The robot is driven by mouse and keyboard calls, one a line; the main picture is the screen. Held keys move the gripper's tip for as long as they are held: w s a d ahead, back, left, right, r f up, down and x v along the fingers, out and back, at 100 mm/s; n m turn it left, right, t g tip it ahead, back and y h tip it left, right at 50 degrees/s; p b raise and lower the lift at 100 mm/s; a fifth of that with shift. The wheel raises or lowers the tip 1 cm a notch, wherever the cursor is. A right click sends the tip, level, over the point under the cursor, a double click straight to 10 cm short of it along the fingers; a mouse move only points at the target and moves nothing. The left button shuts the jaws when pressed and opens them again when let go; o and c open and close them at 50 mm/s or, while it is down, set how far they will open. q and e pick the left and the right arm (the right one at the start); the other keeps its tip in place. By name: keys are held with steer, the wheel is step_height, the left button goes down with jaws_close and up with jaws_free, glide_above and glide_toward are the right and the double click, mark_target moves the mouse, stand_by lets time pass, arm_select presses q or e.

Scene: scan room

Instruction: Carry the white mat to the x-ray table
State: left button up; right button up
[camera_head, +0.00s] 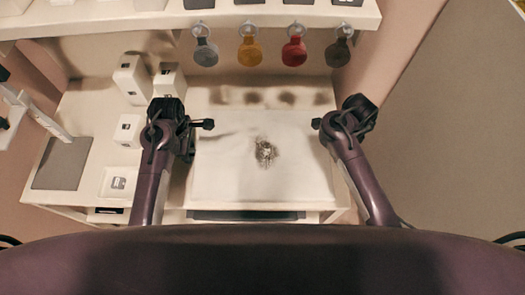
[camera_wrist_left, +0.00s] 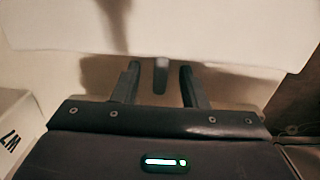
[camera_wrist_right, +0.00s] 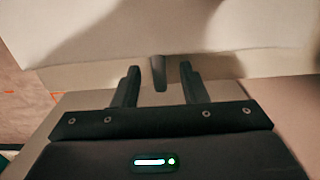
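The white mat (camera_head: 225,175) lies flat on the counter below the shelf, with a small grey-brown, spiky-looking thing (camera_head: 266,152) on its middle. My left gripper (camera_head: 208,124) is at the mat's left edge, towards the back. My right gripper (camera_head: 316,123) is at its right edge, level with the left one. In the left wrist view, the fingers (camera_wrist_left: 160,84) are apart beside the mat's edge (camera_wrist_left: 200,35). In the right wrist view, the fingers (camera_wrist_right: 158,85) are also apart by the mat's edge (camera_wrist_right: 200,30). A short dark piece shows between each pair; I cannot tell what it is.
White boxes (camera_head: 133,80) stand left of my left arm. A dark grey pad (camera_head: 62,163) and a small white tray (camera_head: 119,182) lie further left. Grey, yellow, red and brown tags (camera_head: 294,52) hang under the shelf (camera_head: 120,20). Open floor (camera_head: 450,120) shows at right.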

arm_select(q)
jaws_close()
arm_select(e)
jaws_close()
arm_select(q)
steer(key=shift+r, duration=0.1)
